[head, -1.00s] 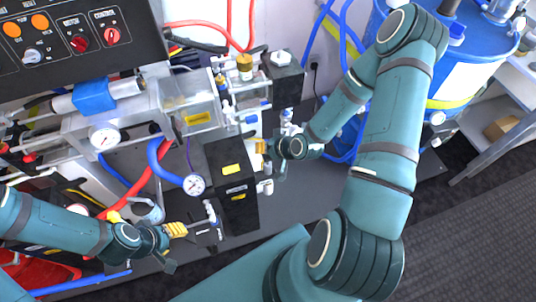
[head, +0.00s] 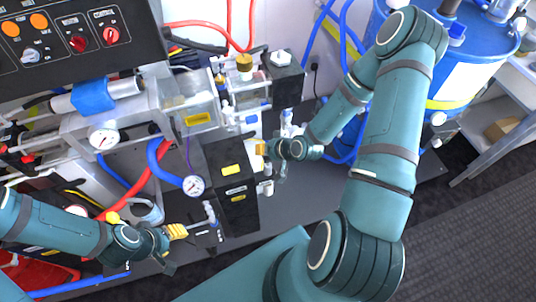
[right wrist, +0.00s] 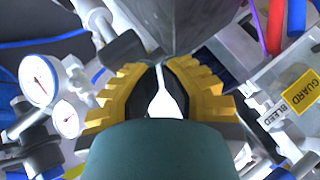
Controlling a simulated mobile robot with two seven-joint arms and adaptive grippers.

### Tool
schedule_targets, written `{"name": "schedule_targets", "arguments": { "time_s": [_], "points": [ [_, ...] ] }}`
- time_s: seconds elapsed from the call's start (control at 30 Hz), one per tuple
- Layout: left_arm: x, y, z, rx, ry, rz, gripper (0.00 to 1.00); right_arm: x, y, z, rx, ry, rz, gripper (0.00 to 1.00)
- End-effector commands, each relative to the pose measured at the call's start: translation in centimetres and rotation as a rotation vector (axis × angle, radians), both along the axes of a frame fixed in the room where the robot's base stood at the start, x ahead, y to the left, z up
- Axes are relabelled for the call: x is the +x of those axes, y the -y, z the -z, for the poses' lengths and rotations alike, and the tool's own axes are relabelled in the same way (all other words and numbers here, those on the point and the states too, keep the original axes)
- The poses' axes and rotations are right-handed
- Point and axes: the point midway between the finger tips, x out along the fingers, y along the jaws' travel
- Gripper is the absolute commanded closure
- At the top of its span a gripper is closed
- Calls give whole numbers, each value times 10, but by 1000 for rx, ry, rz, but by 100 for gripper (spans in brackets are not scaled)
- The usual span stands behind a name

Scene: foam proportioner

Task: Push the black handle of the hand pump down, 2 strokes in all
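My right gripper (head: 262,148) is beside the upper right edge of a black box with yellow labels (head: 231,181). In the right wrist view, its ridged yellow fingers (right wrist: 160,72) come nearly together at the tips, with a narrow pale gap between them. A dark grey tapering shape (right wrist: 175,22) stands just beyond the tips; I cannot tell whether it is the pump's black handle or whether the fingers touch it. No handle can be clearly made out in the head view. My left gripper (head: 178,231) is low at the left, near a small pale T-shaped lever (head: 209,213); its finger gap is not visible.
A pressure gauge (head: 193,186) with a blue hose is left of the black box. A clear guarded housing (head: 197,118) and a control panel (head: 75,35) lie behind. A blue drum (head: 480,60) stands at back right. The dark floor at lower right is clear.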

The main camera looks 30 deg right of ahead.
Motion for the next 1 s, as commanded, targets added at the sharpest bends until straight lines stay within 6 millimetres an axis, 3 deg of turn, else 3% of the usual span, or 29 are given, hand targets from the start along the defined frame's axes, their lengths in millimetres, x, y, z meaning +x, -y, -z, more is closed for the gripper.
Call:
{"name": "schedule_targets", "arguments": {
  "time_s": [1.0],
  "points": [
    [0,0,10,0,0,0,53,0,0,12,1,-2,0,100]
  ]
}}
